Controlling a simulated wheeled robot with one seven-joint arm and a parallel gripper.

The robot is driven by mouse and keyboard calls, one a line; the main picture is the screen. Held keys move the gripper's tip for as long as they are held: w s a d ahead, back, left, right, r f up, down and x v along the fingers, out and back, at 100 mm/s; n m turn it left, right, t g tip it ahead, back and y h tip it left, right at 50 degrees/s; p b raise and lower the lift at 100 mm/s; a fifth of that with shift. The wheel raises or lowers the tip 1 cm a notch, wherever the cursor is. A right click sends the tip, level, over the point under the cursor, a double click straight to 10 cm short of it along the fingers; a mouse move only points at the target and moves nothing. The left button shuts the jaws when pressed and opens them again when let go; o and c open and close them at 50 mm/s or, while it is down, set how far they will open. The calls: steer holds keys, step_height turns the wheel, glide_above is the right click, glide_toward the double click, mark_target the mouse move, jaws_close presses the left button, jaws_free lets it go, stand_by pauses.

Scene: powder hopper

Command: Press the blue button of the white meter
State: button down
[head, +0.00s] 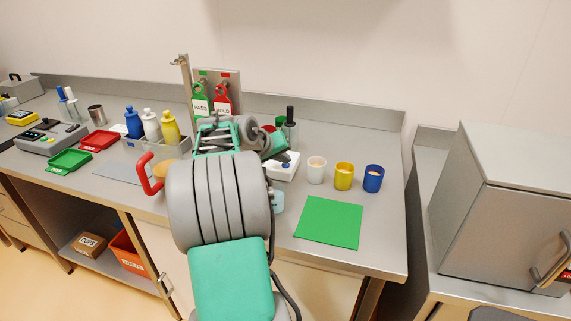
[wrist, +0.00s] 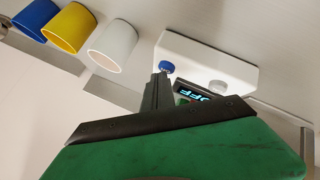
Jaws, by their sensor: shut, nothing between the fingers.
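The white meter (head: 283,168) stands on the bench behind my arm in the head view, partly hidden by it. In the wrist view the white meter (wrist: 215,62) shows a blue button (wrist: 166,67), a grey-white button (wrist: 218,87) and a dark display reading "OFF" (wrist: 194,95). My gripper (wrist: 161,79) is shut and empty, its fingertips right by the blue button. I cannot tell whether they touch it. In the head view my gripper's fingertips are hard to make out behind my arm.
White (head: 316,170), yellow (head: 344,176) and blue (head: 373,178) cups stand right of the meter. A green mat (head: 329,222) lies in front of them. Several bottles (head: 152,125) stand at the left, and a rack with green and red tags (head: 221,98) stands behind.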

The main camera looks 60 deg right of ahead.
mark_target(284, 166)
steer(key=shift+r, duration=0.35)
steer(key=shift+p, duration=0.3)
step_height(284, 166, up, 6)
steer(key=p, duration=0.4)
steer(key=shift+p, duration=0.3)
